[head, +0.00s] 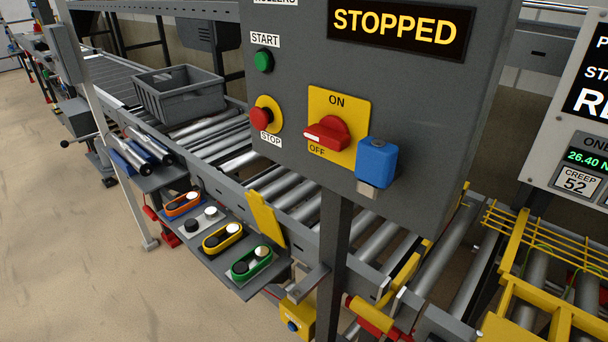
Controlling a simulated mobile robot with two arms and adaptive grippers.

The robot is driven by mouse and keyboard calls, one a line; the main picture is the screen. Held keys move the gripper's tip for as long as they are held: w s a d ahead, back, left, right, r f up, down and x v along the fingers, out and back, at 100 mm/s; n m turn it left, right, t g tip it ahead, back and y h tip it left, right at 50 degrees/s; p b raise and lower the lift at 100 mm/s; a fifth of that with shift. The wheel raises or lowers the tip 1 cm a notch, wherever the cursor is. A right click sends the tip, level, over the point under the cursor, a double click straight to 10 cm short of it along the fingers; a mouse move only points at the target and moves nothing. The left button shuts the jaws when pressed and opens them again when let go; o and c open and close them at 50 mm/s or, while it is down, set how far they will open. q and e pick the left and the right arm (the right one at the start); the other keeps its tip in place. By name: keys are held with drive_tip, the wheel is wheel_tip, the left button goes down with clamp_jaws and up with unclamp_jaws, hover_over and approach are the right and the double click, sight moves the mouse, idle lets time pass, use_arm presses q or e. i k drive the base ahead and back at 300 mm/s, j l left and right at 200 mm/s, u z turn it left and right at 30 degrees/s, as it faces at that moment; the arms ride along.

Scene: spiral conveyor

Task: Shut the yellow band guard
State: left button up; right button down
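A yellow plate (265,219) stands tilted up at the edge of the roller conveyor, just above a dark tray (262,280). It looks like a raised guard flap. On the tray lie loops around pairs of round knobs: an orange one (184,205), a grey one (201,219), a yellow band (223,237) and a green one (252,263). A yellow mesh guard (547,245) covers rollers at the right; I cannot tell which yellow part is the band guard. Neither of my grippers is in view.
A grey control panel (290,105) reads STOPPED; its red switch (327,133) points toward OFF, with a blue block (376,162) beside it. Its post (334,240) stands before the conveyor. A grey crate (180,92) sits on the rollers. Floor at left is clear.

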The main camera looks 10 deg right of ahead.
sight(265, 217)
drive_tip(key=i+j+z, duration=0.2)
drive_tip(key=j, duration=0.35)
drive_tip(key=i+j+z, duration=0.2)
drive_tip(key=j, duration=0.4)
drive_tip(key=j+z, duration=0.2)
drive_tip(key=j, duration=0.4)
drive_tip(key=i+j+z, duration=0.2)
drive_tip(key=j, duration=1)
drive_tip(key=k, duration=0.05)
